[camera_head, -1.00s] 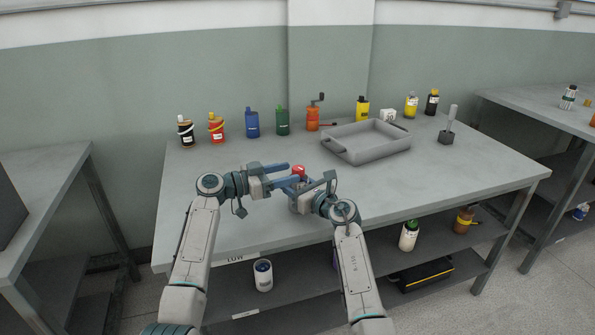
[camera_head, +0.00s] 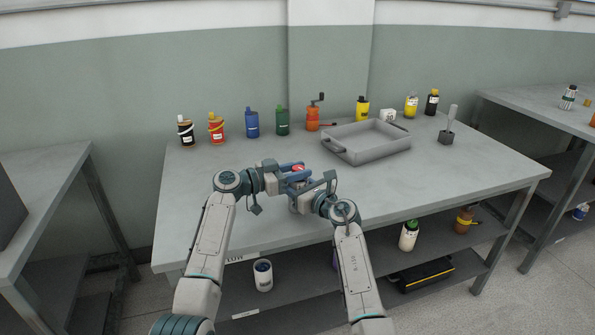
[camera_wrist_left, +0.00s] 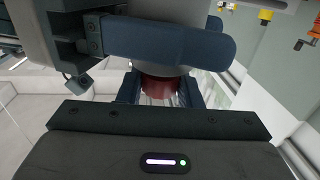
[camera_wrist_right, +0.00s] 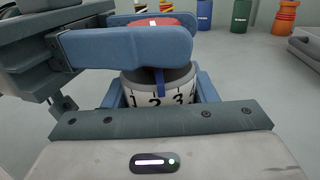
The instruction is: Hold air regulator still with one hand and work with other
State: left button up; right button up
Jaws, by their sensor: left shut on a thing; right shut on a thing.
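The air regulator stands near the front of the bench, mostly hidden between my grippers; its red knob (camera_head: 298,167) shows on top. In the right wrist view its pale dial band (camera_wrist_right: 178,90) carries black numbers 1, 2, 3 and a blue pointer mark, below the red knob (camera_wrist_right: 168,20). My left gripper (camera_head: 298,177) reaches in from the left and is shut on the red knob, which also shows in the left wrist view (camera_wrist_left: 161,87). My right gripper (camera_head: 303,194) is shut on the regulator's body below, its fingers on either side.
A grey tray (camera_head: 350,153) lies behind and right of the grippers. Bottles, among them a blue one (camera_head: 252,124) and a green one (camera_head: 282,122), and an orange cranked tool (camera_head: 313,118) line the back.

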pick_arm(q)
jog(key=shift+n+t+y, duration=0.5)
jog(key=shift+n+t, duration=0.2)
jog(key=shift+t, duration=0.1)
jog(key=o, duration=1)
jog(key=v, duration=1.2)
jog(key=shift+f, duration=0.1)
